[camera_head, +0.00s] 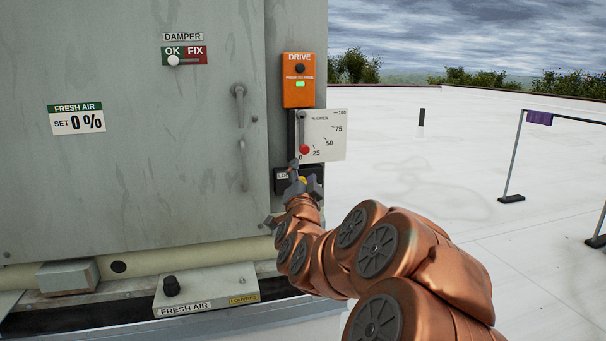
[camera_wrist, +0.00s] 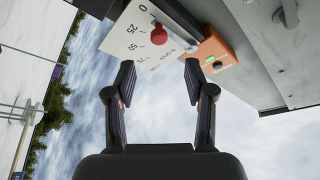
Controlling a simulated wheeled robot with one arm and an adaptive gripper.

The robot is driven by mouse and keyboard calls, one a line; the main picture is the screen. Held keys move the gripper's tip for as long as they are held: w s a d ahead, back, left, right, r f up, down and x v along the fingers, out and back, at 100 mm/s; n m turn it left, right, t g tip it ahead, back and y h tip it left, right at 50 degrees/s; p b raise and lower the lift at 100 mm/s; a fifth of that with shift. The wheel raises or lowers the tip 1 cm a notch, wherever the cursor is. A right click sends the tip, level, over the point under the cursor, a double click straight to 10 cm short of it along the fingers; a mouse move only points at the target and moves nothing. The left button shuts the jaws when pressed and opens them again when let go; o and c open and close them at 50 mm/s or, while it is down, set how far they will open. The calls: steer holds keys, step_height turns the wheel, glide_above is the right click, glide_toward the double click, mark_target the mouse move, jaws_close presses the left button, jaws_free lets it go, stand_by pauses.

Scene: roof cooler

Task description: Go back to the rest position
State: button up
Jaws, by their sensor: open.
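My gripper (camera_head: 298,180) is at the cabinet's right edge, just below the red knob (camera_head: 305,149) of the percent-open scale (camera_head: 325,135). In the wrist view my gripper (camera_wrist: 159,72) is open, with nothing between its two dark fingers. The red knob (camera_wrist: 158,34) shows there beyond the fingertips, apart from them. In the head view the lever with this knob hangs down near the 0 mark. My arm reaches in from the lower right, and my gripper partly hides the black box labelled "LO..." (camera_head: 283,176).
The grey cabinet (camera_head: 130,200) fills the left, with door handles (camera_head: 243,165) and a damper switch (camera_head: 173,60) at OK. The orange drive box (camera_head: 299,80) has a green light. A fresh-air box (camera_head: 205,290) juts out below. Open white roof and a rail (camera_head: 515,155) lie right.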

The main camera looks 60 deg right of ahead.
steer(key=shift+w, duration=0.1)
stand_by(0.3)
steer(key=w+a+f+n+t+y, duration=0.1)
steer(key=w+a+f+n+y, duration=0.6)
steer(key=a, duration=0.5)
steer(key=w+a+f+n+t+y, duration=0.1)
steer(key=w+a+f+n+y, duration=0.3)
steer(key=w+a+f+y, duration=0.55)
steer(key=s+a+f+n+g, duration=0.1)
steer(key=a+f+n+g, duration=0.15)
steer(key=a, duration=0.45)
steer(key=s+a+f+n+g, duration=0.1)
steer(key=s+a+f, duration=0.15)
steer(key=a, duration=0.45)
steer(key=s+a+f+n+g+y, duration=0.35)
steer(key=s+a+f+g, duration=0.2)
steer(key=s+a, duration=0.45)
steer(key=s+a+n+g+h, duration=0.1)
steer(key=s+a+n+g, duration=0.15)
steer(key=s, duration=0.55)
steer(key=s+a+n+g, duration=0.2)
steer(key=s+a+g, duration=0.1)
steer(key=s, duration=0.5)
step_height(320, 180, up, 19)
steer(key=t+p, duration=0.1)
steer(key=p, duration=1.6)
steer(key=shift+w+p, duration=0.3)
steer(key=shift+f, duration=0.1)
steer(key=shift+c, duration=0.2)
